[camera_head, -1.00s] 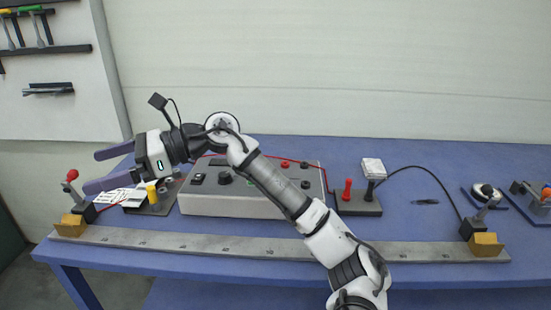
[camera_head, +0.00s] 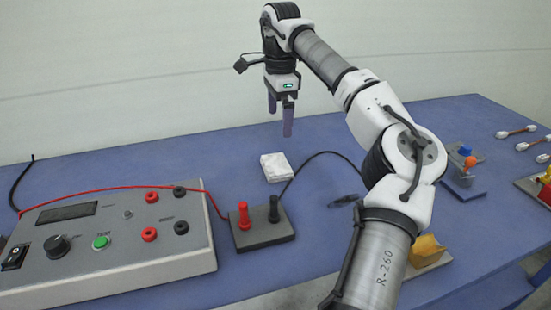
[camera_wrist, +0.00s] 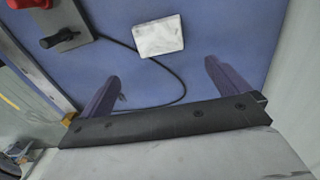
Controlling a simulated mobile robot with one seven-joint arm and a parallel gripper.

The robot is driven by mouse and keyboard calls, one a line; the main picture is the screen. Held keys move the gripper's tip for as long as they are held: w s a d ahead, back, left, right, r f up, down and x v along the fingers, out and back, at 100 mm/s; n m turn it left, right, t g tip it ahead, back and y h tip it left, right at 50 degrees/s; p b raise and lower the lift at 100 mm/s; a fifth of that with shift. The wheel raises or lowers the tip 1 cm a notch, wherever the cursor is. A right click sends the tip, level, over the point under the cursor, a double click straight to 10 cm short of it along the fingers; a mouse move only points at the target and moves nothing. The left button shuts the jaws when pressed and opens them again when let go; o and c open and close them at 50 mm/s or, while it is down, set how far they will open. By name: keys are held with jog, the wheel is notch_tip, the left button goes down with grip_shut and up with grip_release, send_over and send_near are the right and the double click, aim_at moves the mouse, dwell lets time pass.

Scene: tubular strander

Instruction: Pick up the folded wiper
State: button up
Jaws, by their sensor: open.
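The folded wiper (camera_head: 276,167) is a small white, flat, square pad lying on the blue table behind the black cable. It also shows in the wrist view (camera_wrist: 159,37), ahead of my fingers and between their lines. My gripper (camera_head: 280,120) points down with its two purple fingers apart and empty. It hangs above the table, near the wiper in the head view, with a visible gap to it.
A dark block with red and black terminals (camera_head: 262,222) stands just in front of the wiper. A black cable (camera_head: 322,154) curves close by it. A grey test box (camera_head: 110,245) fills the left. A thin dark tool (camera_head: 345,200) lies to the right. The table behind the wiper is clear.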

send_over(277, 163)
jog(key=f, duration=0.7)
jog(key=shift+d+f, duration=0.35)
jog(key=shift+f, duration=0.05)
jog(key=shift+a+f+p, duration=0.2)
jog(key=shift+f+p, duration=0.2)
jog(key=shift+f, duration=1.05)
jog(key=shift+a+f+p, duration=0.2)
jog(key=shift+f+p, duration=0.2)
jog(key=shift+f, duration=1)
jog(key=c, duration=0.7)
jog(key=shift+r, duration=0.2)
notch_tip(277, 163, up, 20)
jog(key=shift+f+b, duration=0.15)
jog(key=shift+b, duration=0.15)
